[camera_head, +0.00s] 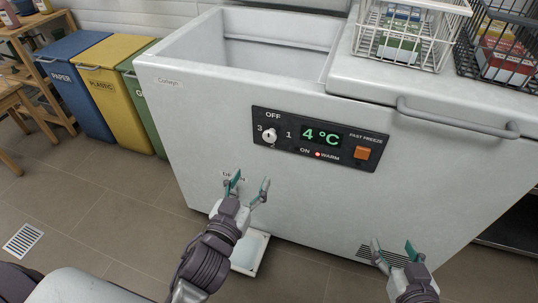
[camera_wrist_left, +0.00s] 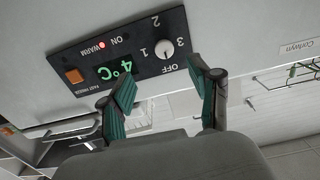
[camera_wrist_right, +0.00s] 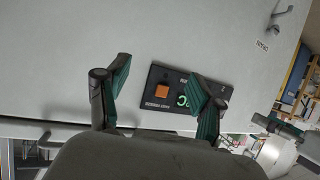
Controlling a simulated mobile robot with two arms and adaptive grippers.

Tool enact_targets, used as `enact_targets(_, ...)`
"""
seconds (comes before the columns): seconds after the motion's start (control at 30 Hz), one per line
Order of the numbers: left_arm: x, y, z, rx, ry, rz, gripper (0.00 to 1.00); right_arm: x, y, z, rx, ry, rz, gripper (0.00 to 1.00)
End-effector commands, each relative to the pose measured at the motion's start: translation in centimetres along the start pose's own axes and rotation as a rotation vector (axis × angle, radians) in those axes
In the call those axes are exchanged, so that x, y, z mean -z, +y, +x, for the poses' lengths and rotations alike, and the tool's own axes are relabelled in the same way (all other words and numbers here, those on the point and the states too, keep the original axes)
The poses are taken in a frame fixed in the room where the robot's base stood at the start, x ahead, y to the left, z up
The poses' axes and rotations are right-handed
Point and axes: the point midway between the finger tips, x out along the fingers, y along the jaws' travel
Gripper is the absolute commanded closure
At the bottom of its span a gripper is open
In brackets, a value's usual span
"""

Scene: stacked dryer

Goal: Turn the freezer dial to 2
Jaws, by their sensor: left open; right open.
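The freezer dial (camera_head: 269,135) is a small round white knob on the black control panel (camera_head: 345,160) on the freezer's front. OFF is above it, 3 to its left, 1 to its right. In the left wrist view, the dial (camera_wrist_left: 165,48) appears upside down with 2 also visible; I cannot tell its exact setting. My left gripper (camera_head: 251,180) is open and empty below the dial, apart from it. In its wrist view the fingers (camera_wrist_left: 162,75) point toward the panel. My right gripper (camera_head: 393,247) is open and empty, low before the freezer's front.
The panel also has a 4 °C display (camera_head: 321,136), a red WARM light (camera_head: 318,155) and an orange FAST FREEZE switch (camera_head: 362,153). A handle (camera_head: 458,121) juts out at right. Wire baskets (camera_head: 410,30) stand on the lid. Coloured bins (camera_head: 118,85) stand at left.

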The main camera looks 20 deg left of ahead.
Motion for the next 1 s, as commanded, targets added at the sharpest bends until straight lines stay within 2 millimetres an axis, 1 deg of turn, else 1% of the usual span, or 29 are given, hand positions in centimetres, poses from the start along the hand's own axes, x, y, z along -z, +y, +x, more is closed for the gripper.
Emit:
enact_targets(0.07, 0.9, -0.1, -0.1, 0.004, 0.030, -0.005, 0.37, 0.6, 0.0, -0.5, 0.000, 0.023, 0.000, 0.33)
enact_targets(0.17, 1.5, -0.2, 0.5, 0.004, 0.042, -0.007, 0.37, 1.2, 0.0, -0.7, 0.001, 0.041, 0.000, 0.33)
enact_targets(0.27, 1.6, -0.2, 1.9, 0.004, 0.042, -0.005, 0.37, 1.7, -0.1, -0.7, 0.002, 0.064, 0.000, 0.33)
enact_targets(0.37, 1.7, -0.2, 4.0, 0.004, 0.043, -0.004, 0.37, 2.4, -0.2, -0.5, 0.005, 0.108, 0.000, 0.33)
enact_targets(0.5, 1.7, -0.2, 7.1, 0.004, 0.042, -0.004, 0.37, 3.9, -0.4, -0.5, 0.009, 0.194, 0.000, 0.33)
enact_targets(0.7, 1.8, -0.2, 10.9, 0.005, 0.038, -0.005, 0.37, 6.2, -0.8, -0.8, 0.018, 0.329, 0.002, 0.33)
enact_targets(0.8, 1.8, -0.2, 12.2, 0.004, 0.038, -0.005, 0.37, 7.2, -0.9, -1.0, 0.021, 0.387, 0.003, 0.33)
enact_targets(0.9, 1.8, -0.2, 13.0, 0.005, 0.037, -0.007, 0.37, 7.9, -1.0, -1.2, 0.024, 0.424, 0.003, 0.33)
enact_targets(1.0, 1.9, -0.2, 13.4, 0.005, 0.036, -0.007, 0.37, 8.3, -1.1, -1.3, 0.025, 0.444, 0.004, 0.33)
